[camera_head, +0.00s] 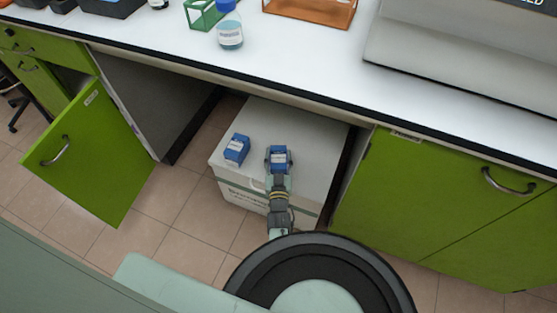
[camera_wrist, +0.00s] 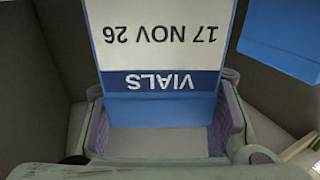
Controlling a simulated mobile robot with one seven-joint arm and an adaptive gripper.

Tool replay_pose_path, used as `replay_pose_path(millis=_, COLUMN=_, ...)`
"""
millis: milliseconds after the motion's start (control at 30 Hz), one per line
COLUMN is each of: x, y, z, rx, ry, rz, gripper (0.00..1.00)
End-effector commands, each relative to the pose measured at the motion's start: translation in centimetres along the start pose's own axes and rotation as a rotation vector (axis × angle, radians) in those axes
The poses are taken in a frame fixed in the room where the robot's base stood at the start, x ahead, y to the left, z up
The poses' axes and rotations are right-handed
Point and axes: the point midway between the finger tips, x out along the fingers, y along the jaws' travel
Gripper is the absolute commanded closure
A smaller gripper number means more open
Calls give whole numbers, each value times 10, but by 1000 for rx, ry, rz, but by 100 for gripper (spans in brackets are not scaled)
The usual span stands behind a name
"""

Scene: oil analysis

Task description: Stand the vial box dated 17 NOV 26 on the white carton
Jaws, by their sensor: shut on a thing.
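The vial box (camera_head: 279,152) is blue with a white label. In the wrist view the vial box (camera_wrist: 155,60) shows "17 NOV 26" and "VIALS" upside down. My gripper (camera_head: 278,162) is shut on its sides; its purple-grey pads also show in the wrist view (camera_wrist: 165,125). The white carton (camera_head: 318,143) is on the floor in the open bay under the bench. The held box is over the carton's top; I cannot tell whether it touches it.
A second blue box (camera_head: 236,150) with a label stands on the carton, left of the held box; part of it shows in the wrist view (camera_wrist: 284,35). The bench edge (camera_head: 290,87) runs above the carton. A green door (camera_head: 90,155) hangs open at left.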

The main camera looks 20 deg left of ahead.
Motion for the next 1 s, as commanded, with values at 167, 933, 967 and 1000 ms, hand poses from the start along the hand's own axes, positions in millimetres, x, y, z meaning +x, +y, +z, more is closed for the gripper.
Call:
replay_pose_path(millis=167, x=0, y=0, z=-2, rx=0, ry=2, rz=0, gripper=89)
replay_pose_path(millis=933, x=0, y=0, z=0, rx=0, ry=0, rz=0, gripper=32)
replay_pose_path(millis=967, x=0, y=0, z=-2, rx=0, ry=0, rz=0, gripper=32)
replay_pose_path(millis=1000, x=0, y=0, z=-4, rx=0, ry=0, rz=0, gripper=32)
